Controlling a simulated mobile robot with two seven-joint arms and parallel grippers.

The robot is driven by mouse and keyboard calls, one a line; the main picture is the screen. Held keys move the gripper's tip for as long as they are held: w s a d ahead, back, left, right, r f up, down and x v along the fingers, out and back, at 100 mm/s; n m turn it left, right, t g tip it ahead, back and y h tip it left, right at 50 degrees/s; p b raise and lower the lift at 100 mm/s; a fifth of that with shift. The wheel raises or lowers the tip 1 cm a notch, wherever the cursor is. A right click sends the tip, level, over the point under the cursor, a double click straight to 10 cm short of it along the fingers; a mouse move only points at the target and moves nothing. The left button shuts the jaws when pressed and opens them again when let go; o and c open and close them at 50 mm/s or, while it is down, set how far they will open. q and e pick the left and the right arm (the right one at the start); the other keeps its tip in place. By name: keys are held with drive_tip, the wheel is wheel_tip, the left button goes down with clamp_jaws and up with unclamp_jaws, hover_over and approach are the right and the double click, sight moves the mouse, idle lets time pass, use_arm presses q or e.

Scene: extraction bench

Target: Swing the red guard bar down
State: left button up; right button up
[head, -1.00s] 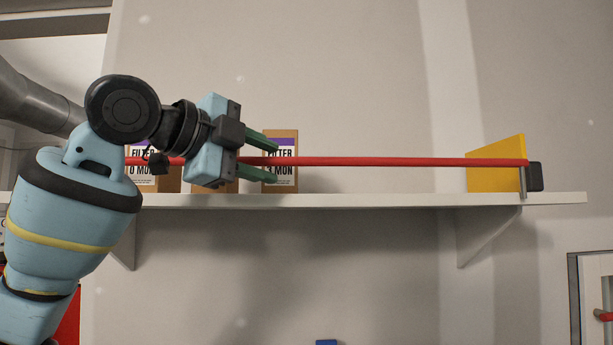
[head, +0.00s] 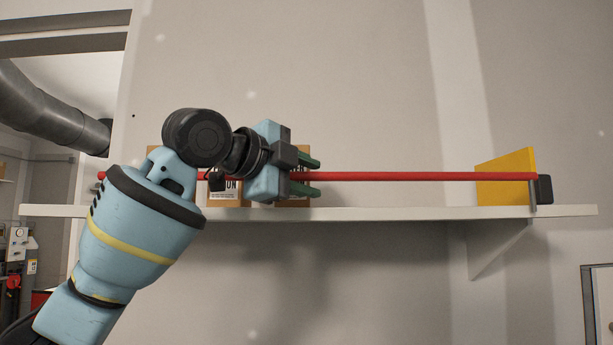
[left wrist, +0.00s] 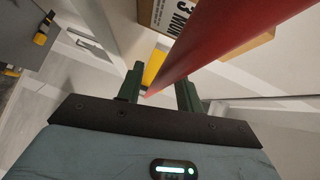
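The red guard bar (head: 420,176) lies level across the front of the shelf, from the left side to a dark end bracket (head: 544,189) on the right. My left gripper (head: 316,176) is over the bar's left half, its green fingers apart, one above and one below the bar in the head view. In the left wrist view the bar (left wrist: 220,45) slants down toward the gap between the open fingers (left wrist: 161,85). I cannot tell whether they touch it. My arm hides part of the bar. My right gripper is not in view.
The white shelf (head: 400,214) runs below the bar. Filter boxes (head: 225,197) stand on it, partly hidden behind my left gripper. A yellow plate (head: 505,178) is at the right end. The wall below the shelf is open on the right half.

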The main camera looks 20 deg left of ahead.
use_arm(q)
clamp_jaws()
drive_tip(key=shift+w, duration=0.1)
idle(0.4)
